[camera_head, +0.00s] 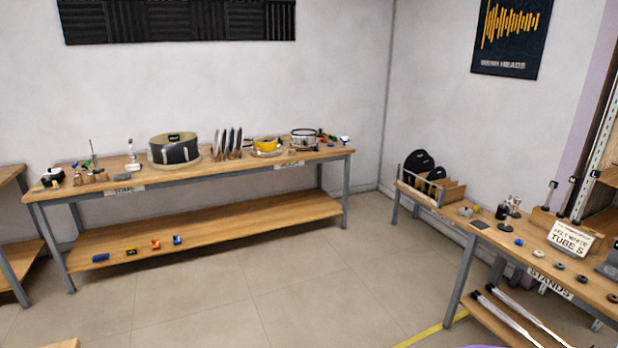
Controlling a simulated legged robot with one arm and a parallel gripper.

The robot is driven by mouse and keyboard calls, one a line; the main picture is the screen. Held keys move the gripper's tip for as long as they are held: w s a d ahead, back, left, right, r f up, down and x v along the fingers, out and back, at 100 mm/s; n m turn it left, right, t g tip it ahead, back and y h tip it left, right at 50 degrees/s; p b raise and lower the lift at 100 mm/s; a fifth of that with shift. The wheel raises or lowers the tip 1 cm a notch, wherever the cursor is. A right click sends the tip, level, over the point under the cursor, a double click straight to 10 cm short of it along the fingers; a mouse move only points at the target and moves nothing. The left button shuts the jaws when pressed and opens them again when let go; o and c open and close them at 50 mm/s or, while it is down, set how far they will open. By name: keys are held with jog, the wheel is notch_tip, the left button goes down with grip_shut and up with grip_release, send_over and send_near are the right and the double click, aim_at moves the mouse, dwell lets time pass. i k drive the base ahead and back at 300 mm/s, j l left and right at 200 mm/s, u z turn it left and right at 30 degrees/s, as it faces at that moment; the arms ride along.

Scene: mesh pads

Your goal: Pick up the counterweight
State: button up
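I cannot tell for certain which thing is the counterweight. Several small round pieces lie on the right wooden bench (470,232), some dark and some pale. Among them are a dark disc (505,227), a pale ring (539,253) and a dark ring (582,280). A dark grey blocky piece (502,211) stands near the back of this bench, beside a dark upright item (515,204). A grey piece (479,224) lies near its front edge. All of these are small and far off. My gripper is not in view.
A long bench (215,178) along the back wall holds drums, cymbals and small tools, with small coloured items on its lower shelf (220,232). A sign reading "Felt White Tube S" (571,238) stands on the right bench. The tiled floor (290,290) between the benches is clear.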

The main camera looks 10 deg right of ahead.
aim_at(502, 209)
jog(key=i+j+z, duration=0.1)
jog(key=i, duration=0.3)
jog(key=i+j+z, duration=0.1)
jog(key=i, duration=0.35)
jog(key=i+j+z, duration=0.1)
jog(key=i, duration=0.3)
jog(key=i+j+z, duration=0.1)
jog(key=i, duration=0.3)
jog(key=i+l+z, duration=0.1)
jog(key=i+z, duration=0.3)
jog(key=i+j+z, duration=0.1)
jog(key=i+z, duration=0.35)
jog(key=i, duration=0.2)
jog(key=i+j+z, duration=0.8)
jog(key=i, duration=0.15)
jog(key=i+j+z, duration=0.25)
jog(key=i+z, duration=0.2)
jog(key=i+j+z, duration=0.5)
